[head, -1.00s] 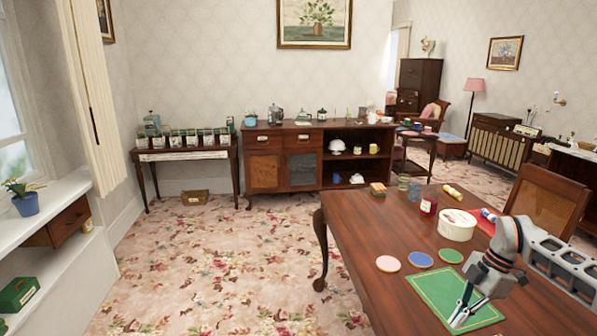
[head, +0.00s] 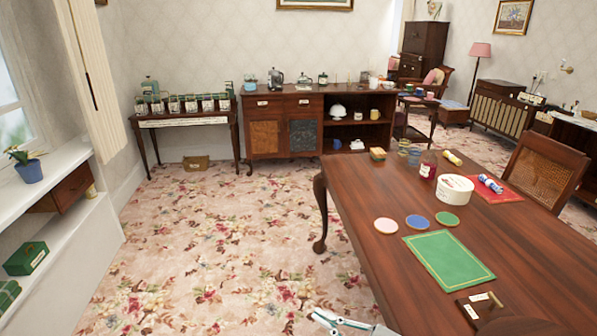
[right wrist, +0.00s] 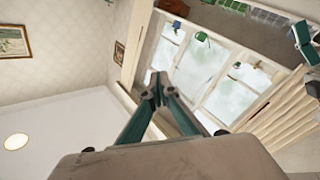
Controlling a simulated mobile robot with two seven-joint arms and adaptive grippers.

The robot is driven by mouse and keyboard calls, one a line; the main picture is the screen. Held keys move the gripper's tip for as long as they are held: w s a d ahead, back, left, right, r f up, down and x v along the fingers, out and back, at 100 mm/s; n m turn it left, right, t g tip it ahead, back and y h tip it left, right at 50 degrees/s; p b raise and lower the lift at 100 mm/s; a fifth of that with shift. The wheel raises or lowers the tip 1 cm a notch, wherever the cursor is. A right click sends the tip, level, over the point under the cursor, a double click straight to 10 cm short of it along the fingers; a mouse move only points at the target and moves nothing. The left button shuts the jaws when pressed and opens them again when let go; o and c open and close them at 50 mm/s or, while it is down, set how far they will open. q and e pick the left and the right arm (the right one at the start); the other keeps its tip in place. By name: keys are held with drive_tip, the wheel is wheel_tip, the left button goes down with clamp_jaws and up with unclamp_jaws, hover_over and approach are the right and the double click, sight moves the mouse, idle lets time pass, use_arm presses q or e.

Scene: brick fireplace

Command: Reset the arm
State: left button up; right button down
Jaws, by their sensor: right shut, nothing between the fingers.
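My right gripper (head: 328,318) shows at the bottom edge of the head view, over the carpet just off the near left side of the dining table (head: 385,275). Only its fingers show there; most of the arm is out of the picture. In the right wrist view its fingertips (right wrist: 158,88) meet, shut with nothing between them. That view looks toward the window (right wrist: 205,65), the wall and the ceiling. My left gripper is in neither view.
On the table lie a green mat (head: 450,262), three round coasters, a round white box (head: 455,192), a red jar (head: 428,165) and a wooden piece with a handle (head: 480,306). A window shelf (head: 60,230) stands at left. Open carpet (head: 215,240) lies between.

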drive_tip(key=s+d+f+m+h, duration=1.3)
drive_tip(key=s+d+f, duration=0.1)
drive_tip(key=s+f, duration=0.3)
drive_tip(key=shift+s+d+f, duration=0.15)
drive_tip(key=shift+f, duration=0.3)
